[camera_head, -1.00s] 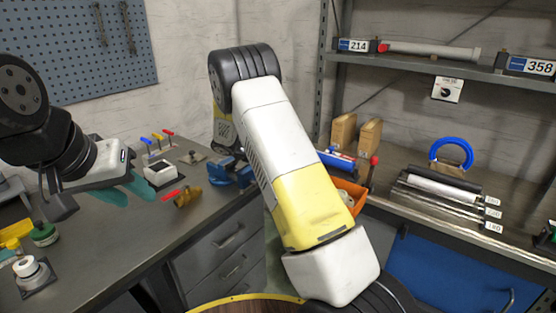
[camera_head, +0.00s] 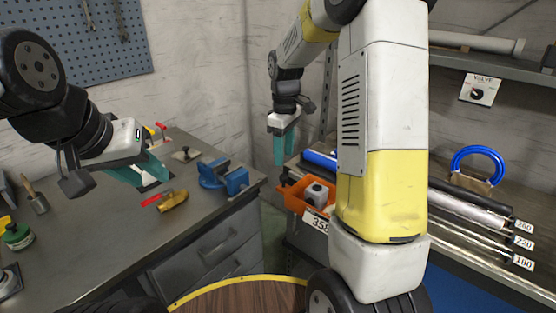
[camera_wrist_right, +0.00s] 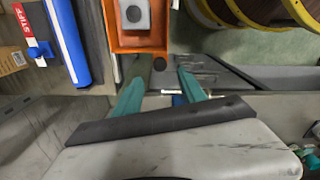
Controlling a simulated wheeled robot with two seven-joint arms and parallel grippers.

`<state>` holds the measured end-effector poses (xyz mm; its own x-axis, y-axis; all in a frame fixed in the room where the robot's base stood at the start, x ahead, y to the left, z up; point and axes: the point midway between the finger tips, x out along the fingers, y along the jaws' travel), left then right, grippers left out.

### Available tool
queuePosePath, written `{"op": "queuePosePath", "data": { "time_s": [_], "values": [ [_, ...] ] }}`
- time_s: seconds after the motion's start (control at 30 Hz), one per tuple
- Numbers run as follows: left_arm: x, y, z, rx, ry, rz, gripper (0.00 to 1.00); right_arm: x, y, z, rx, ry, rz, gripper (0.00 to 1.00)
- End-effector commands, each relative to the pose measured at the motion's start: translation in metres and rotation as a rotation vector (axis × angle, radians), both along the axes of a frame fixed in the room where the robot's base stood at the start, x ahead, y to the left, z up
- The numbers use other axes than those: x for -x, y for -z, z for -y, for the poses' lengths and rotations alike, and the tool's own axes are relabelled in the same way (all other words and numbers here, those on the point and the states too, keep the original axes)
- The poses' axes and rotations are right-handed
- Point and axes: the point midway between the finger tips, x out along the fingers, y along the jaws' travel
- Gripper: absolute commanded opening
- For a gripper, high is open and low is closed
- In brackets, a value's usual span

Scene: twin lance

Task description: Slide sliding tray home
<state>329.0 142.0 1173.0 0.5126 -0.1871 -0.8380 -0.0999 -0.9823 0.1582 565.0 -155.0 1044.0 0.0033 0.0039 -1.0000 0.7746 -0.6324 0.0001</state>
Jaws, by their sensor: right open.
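An orange tray (camera_head: 295,200) sits at the left end of the right bench, partly hidden behind my right arm; I take it as the sliding tray. It holds a grey block with a round hole (camera_wrist_right: 134,14). In the right wrist view the orange tray (camera_wrist_right: 126,45) is ahead of my fingers, with a dark round knob (camera_wrist_right: 160,64) at its near side. My right gripper (camera_head: 284,150) hangs fingers down above and behind the tray in the head view. Its teal fingers are apart (camera_wrist_right: 161,72), with the knob seen between their tips. My left gripper (camera_head: 142,175) is over the left bench; its finger gap is unclear.
A blue vise (camera_head: 222,178) and a red-handled yellow tool (camera_head: 172,201) are on the left bench. A blue bar (camera_head: 318,158) lies beside the tray. Labelled rods (camera_head: 470,232) and a blue ring (camera_head: 478,160) are further right. A round wooden top (camera_head: 240,297) is in front.

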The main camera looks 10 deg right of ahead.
Motion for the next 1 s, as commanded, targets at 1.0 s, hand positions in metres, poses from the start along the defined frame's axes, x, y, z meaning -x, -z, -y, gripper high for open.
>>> {"op": "queuePosePath", "data": {
  "time_s": [1.0],
  "values": [
    [0.0,0.0,0.0,0.0,0.0,0.0,0.36,0.0,0.073,0.001,0.004,-0.001,-0.003,0.11]
  ]
}}
